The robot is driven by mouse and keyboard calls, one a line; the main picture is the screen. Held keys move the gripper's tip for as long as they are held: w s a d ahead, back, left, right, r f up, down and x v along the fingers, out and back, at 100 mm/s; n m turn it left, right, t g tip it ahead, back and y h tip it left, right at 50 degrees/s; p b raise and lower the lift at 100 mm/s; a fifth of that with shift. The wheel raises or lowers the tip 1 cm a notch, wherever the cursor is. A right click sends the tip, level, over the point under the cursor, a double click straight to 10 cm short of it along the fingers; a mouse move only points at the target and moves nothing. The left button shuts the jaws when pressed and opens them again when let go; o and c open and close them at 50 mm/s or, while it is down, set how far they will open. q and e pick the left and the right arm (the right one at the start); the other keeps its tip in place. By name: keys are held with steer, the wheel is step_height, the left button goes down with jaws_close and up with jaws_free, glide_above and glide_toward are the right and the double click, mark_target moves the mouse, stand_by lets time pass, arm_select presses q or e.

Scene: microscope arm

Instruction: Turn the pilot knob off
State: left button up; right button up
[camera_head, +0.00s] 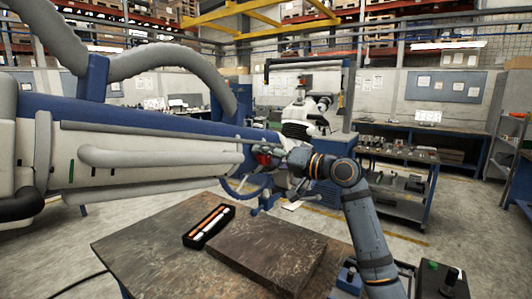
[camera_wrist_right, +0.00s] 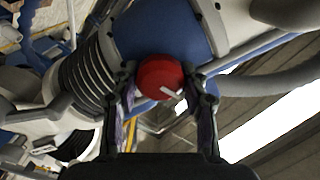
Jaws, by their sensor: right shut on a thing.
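The pilot knob is a red round knob (camera_wrist_right: 158,75) with a white mark, set against the blue part of a large machine arm. In the wrist view the white mark points toward the lower right. My right gripper (camera_wrist_right: 160,88) is shut on the knob, with one finger at each side of it. In the head view the red knob (camera_head: 263,158) shows small at the right end of the white and blue machine arm (camera_head: 190,115), partly hidden by my right gripper (camera_head: 268,156). My left gripper is not in view.
A dark table (camera_head: 135,245) stands below the machine arm, bearing a black tray (camera_head: 190,241) with white and orange sticks and a dark flat slab (camera_head: 268,255). Grey hoses (camera_head: 180,55) arch over the machine arm. A blue workbench (camera_head: 400,152) stands farther back on the right.

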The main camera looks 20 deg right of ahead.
steer(key=shift+f+m, duration=0.2)
steer(key=shift+m, duration=0.2)
steer(key=o, duration=1.1)
steer(key=shift+o, duration=0.2)
steer(key=shift+r, duration=0.1)
steer(key=v, duration=1.2)
